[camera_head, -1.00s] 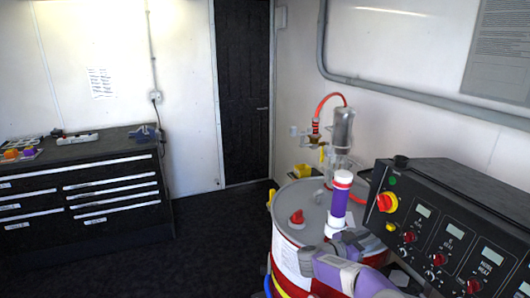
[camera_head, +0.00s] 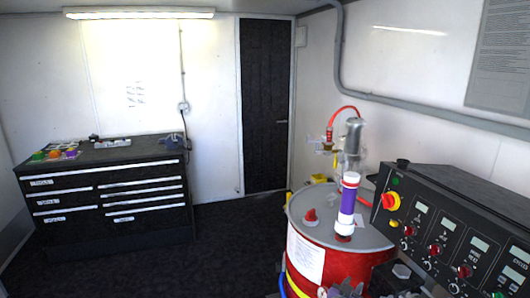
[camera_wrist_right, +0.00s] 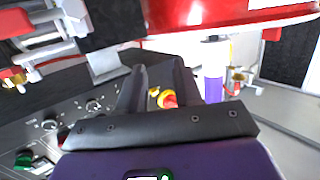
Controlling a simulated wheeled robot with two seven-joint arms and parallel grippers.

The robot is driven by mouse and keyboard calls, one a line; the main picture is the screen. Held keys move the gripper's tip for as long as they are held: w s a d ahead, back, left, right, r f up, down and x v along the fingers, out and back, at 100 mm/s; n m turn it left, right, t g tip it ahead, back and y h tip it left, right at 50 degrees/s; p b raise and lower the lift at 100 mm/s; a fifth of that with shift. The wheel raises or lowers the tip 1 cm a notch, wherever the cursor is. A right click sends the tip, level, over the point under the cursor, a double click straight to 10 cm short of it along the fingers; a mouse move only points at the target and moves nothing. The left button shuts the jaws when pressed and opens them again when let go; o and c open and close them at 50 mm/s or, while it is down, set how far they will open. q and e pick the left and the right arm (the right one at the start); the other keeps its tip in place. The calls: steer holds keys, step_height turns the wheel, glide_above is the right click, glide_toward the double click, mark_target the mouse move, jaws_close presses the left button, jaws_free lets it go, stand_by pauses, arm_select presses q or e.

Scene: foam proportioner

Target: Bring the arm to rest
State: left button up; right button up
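My right gripper (camera_head: 348,289) shows only in part at the bottom edge of the head view, low in front of the red drum (camera_head: 352,267). In the right wrist view, its two dark fingers (camera_wrist_right: 158,78) stand apart with nothing between them, so it is open and empty. My left gripper is in neither view.
A black control panel (camera_head: 450,225) with knobs and displays stands right of the drum, close to my right gripper. A metal pump (camera_head: 353,140) with a red hose rises behind the cylinder. A black drawer cabinet (camera_head: 105,195) stands at the left. Dark floor (camera_head: 235,225) lies clear between.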

steer(key=s+a+f+n+g+y, duration=0.2)
steer(key=s+a+f+y, duration=0.35)
steer(key=f, duration=0.35)
steer(key=s+a+f+n+g+y, duration=0.1)
steer(key=s+a+f+n+y, duration=0.1)
steer(key=s+a+f+y, duration=0.5)
steer(key=s+a+f+g, duration=0.2)
steer(key=s+f+g, duration=0.1)
steer(key=s, duration=0.5)
steer(key=s+a+f+g+y, duration=0.1)
steer(key=s+a+f+g, duration=0.1)
steer(key=s, duration=0.7)
steer(key=s+a+f+n+g, duration=0.1)
steer(key=s+f+g, duration=0.3)
steer(key=s, duration=0.5)
steer(key=shift+a+f, duration=0.15)
steer(key=shift+a, duration=0.6)
steer(key=shift+w+a+y, duration=0.1)
steer(key=shift+y, duration=0.15)
